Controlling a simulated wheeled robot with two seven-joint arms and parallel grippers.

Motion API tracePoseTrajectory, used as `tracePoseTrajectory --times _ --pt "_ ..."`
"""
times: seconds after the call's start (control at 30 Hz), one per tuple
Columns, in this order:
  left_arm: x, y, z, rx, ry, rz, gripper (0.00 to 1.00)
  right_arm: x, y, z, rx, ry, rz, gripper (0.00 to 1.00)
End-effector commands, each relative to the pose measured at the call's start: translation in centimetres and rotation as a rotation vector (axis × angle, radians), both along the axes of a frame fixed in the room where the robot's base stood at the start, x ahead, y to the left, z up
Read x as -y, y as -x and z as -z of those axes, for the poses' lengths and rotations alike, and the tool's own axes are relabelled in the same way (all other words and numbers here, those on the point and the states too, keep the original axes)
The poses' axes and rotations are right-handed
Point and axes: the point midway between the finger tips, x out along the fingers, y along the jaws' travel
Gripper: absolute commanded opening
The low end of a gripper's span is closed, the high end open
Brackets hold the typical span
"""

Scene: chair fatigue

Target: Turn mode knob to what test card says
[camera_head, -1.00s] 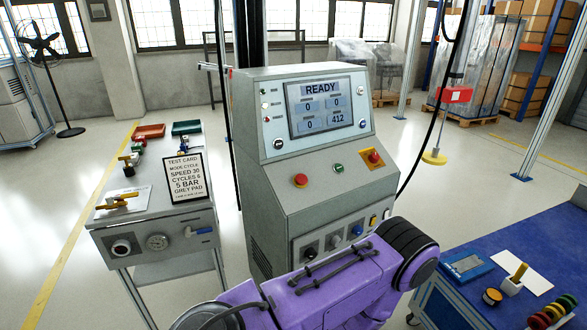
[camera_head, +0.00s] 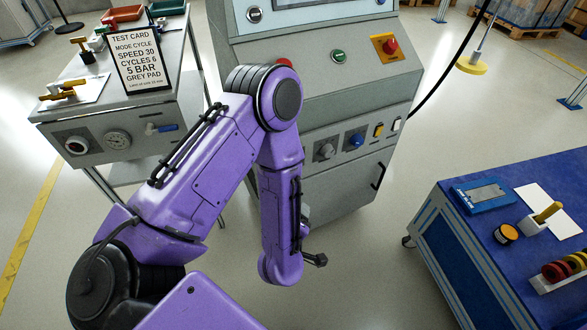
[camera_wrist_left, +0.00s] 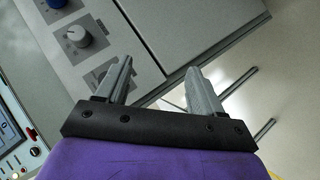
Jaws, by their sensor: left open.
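The test card (camera_head: 138,62) stands on the grey bench at the left and reads MODE CYCLE, SPEED 30, CYCLES 6, 5 BAR, GREY PAD. The console's lower panel has a grey knob (camera_head: 326,151) and a blue knob (camera_head: 355,141); my left arm hides the panel's left end. In the left wrist view, the grey knob (camera_wrist_left: 77,37) and blue knob (camera_wrist_left: 57,3) are at upper left, and a third, dark knob (camera_wrist_left: 101,74) is partly behind a finger. I cannot read which is the mode knob. My left gripper (camera_wrist_left: 158,66) is open and empty, apart from the panel.
The console (camera_head: 345,90) has a red stop button (camera_head: 390,46) and green button (camera_head: 338,56) above. A blue-topped table (camera_head: 470,235) stands at the right, the grey bench (camera_head: 100,100) at the left. Floor between console and table is clear.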

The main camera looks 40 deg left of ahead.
Motion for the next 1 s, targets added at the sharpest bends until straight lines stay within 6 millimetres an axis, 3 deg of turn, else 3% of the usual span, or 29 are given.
tracePoseTrajectory --times 0.03,0.13,0.2,0.3,0.4,0.57,1.0 --pt "0.5 -2.7 2.7 0.202 0.113 -0.122 0.67 0.0 0.0 6.4 0.000 0.000 0.000 0.43" --pt "1.0 -6.0 0.3 0.623 0.392 -0.372 0.67 0.0 0.0 12.0 0.002 0.000 0.000 0.43" --pt "1.2 -6.8 -1.2 0.885 0.589 -0.521 0.67 0.0 -0.1 15.3 0.002 0.000 0.000 0.43" --pt "1.3 -6.6 -2.8 1.180 0.836 -0.687 0.67 0.0 -0.1 18.7 0.002 0.000 0.000 0.43" --pt "1.5 -6.0 -3.8 1.368 1.007 -0.794 0.67 0.0 -0.1 20.5 0.002 0.000 0.000 0.43" --pt "1.2 -5.8 -4.8 1.478 1.110 -0.861 0.67 0.0 -0.1 20.9 0.002 0.000 0.000 0.43" --pt "-6.0 -10.5 -4.9 1.475 1.107 -0.863 0.67 -0.1 0.1 22.2 0.000 -0.003 0.001 0.43"
